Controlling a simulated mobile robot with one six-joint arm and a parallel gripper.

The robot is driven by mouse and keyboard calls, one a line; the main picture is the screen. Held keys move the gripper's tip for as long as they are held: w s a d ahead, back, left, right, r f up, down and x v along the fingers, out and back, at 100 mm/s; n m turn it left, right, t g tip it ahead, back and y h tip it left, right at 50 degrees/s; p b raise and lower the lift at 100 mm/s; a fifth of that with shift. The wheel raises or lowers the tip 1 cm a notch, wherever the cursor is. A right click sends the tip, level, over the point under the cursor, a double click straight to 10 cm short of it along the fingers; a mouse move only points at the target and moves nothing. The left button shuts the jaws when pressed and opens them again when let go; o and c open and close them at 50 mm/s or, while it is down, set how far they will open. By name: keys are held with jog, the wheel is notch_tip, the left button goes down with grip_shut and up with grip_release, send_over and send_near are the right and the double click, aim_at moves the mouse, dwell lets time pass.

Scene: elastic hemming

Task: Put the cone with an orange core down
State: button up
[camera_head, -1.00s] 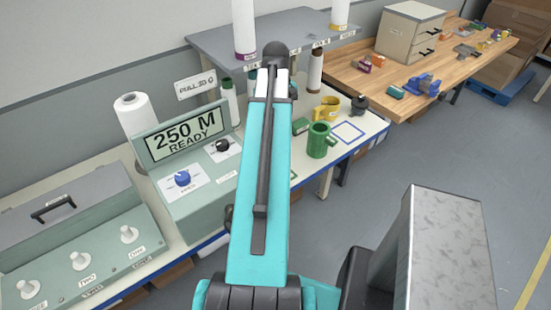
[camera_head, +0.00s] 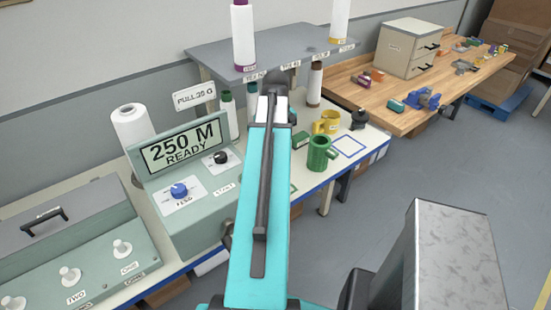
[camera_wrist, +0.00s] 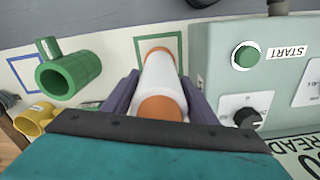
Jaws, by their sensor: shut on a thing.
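In the wrist view a white cone with an orange core (camera_wrist: 163,78) is between the two fingers of my gripper (camera_wrist: 160,88), which is shut on it. Orange shows at both of its ends. The cone's far end appears inside a green square outline (camera_wrist: 181,40) on the pale bench top. I cannot tell whether it touches the bench. In the head view my teal arm hides the cone and the fingers.
The grey-green console (camera_head: 190,215) is close to the right of the cone in the wrist view, with its START button (camera_wrist: 245,56). A blue outline (camera_head: 349,146) is empty.

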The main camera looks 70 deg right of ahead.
jog(key=shift+f+b, duration=1.15)
jog(key=shift+f, duration=0.7)
jog(key=o, duration=1.2)
jog(key=shift+c, duration=0.2)
notch_tip(320, 180, up, 9)
jog(key=p, duration=0.6)
jog(key=shift+r+p, duration=0.35)
jog(key=shift+r, duration=1.3)
